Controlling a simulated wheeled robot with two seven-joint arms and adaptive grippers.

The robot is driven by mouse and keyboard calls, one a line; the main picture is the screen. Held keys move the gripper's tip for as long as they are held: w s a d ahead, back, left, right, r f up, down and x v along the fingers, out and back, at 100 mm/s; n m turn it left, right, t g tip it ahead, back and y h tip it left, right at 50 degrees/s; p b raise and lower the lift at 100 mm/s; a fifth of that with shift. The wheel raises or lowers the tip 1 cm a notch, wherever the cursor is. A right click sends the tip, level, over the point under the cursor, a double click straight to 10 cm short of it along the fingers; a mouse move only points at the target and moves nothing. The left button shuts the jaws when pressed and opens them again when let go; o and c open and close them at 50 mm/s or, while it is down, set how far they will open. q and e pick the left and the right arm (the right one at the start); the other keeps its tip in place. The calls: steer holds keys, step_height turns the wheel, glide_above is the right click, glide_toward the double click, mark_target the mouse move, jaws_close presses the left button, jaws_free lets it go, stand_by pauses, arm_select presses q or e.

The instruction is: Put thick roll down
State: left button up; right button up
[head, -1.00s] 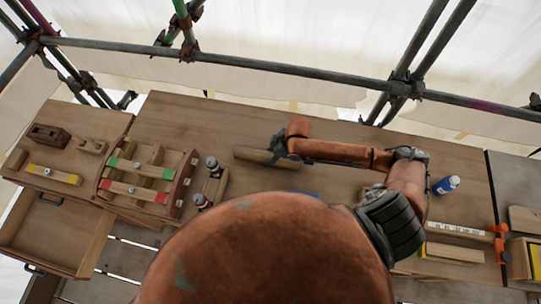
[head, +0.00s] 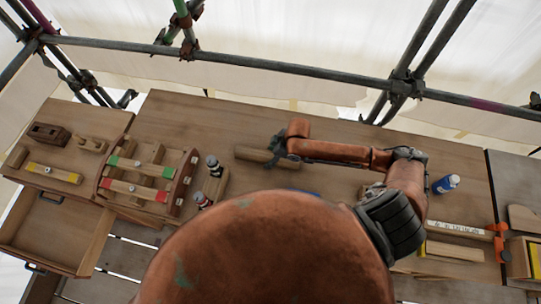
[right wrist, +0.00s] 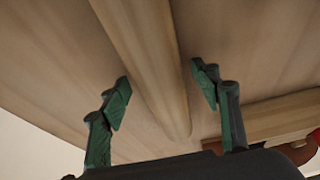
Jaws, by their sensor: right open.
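The thick roll is a plain wooden cylinder (head: 258,156) lying on the bench top (head: 335,195) in the head view. In the right wrist view the roll (right wrist: 150,65) runs from the top edge down between the fingers, resting on the wood surface. My right gripper (head: 280,150) is at the roll's right end. In the right wrist view its two green-and-black fingers (right wrist: 162,95) are spread, one on each side of the roll, with gaps between. My left gripper is not in view.
A tray with red- and green-ended bars (head: 140,191) and two small bottles (head: 208,180) stand to the left. An open drawer (head: 50,230) is at the lower left. A blue bottle (head: 446,184) and a white ruler (head: 455,230) lie right. Scaffold pipes cross behind the bench.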

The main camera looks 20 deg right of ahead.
steer(key=shift+r, duration=0.1)
steer(key=shift+r, duration=0.35)
steer(key=v, duration=1.2)
steer(key=shift+r, duration=0.15)
